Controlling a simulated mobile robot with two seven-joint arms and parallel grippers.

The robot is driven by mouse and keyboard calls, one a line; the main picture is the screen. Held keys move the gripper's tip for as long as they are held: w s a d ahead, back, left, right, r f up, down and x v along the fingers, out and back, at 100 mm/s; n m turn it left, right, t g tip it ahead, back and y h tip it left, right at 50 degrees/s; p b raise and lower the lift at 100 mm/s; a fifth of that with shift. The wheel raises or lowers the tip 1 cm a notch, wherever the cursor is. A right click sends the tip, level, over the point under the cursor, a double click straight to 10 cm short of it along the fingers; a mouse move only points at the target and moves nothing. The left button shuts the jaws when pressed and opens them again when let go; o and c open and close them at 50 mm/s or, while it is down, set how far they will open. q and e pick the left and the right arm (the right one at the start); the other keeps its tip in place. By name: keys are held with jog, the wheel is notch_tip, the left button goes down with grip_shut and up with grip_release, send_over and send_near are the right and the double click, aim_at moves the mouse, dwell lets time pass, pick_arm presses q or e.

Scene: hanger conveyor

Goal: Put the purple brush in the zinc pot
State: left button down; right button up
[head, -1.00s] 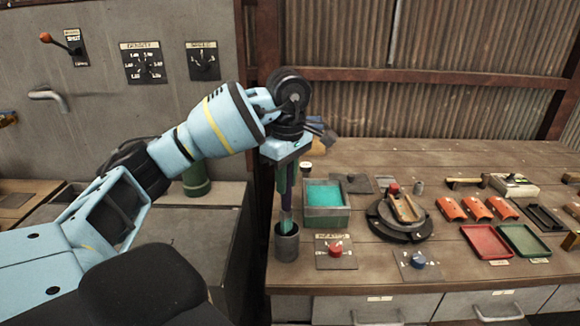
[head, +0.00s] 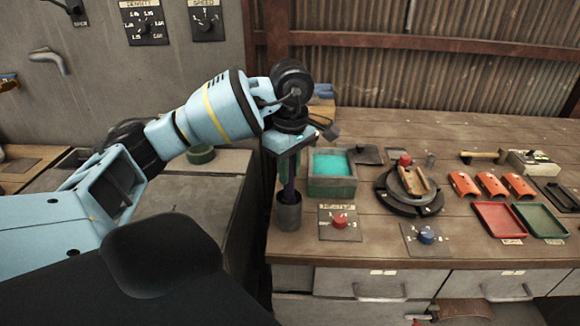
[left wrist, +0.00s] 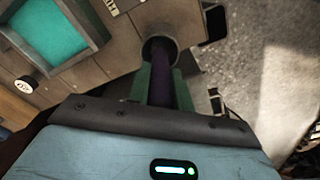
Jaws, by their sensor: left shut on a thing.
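The zinc pot (head: 288,215) is a grey cylinder standing at the near left end of the wooden bench. My left gripper (head: 287,180) is just above it, pointing down, with green fingers shut on the purple brush (head: 291,187). The brush is nearly upright and its lower part goes into the pot's mouth. In the left wrist view the purple shaft (left wrist: 182,92) runs from between the fingers (left wrist: 170,85) into the dark opening of the pot (left wrist: 158,46). The brush's lower end is hidden inside the pot. My right gripper is not in view.
A plate with a red knob (head: 339,221) lies to the pot's right. A round turntable (head: 409,191), orange pieces (head: 492,185) and red and green trays are farther right. The bench edge is close to the pot.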

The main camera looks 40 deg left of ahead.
pick_arm(q)
jog(key=c, duration=1.2)
grip_release()
jog(key=shift+o, duration=0.2)
jog(key=shift+d, duration=0.15)
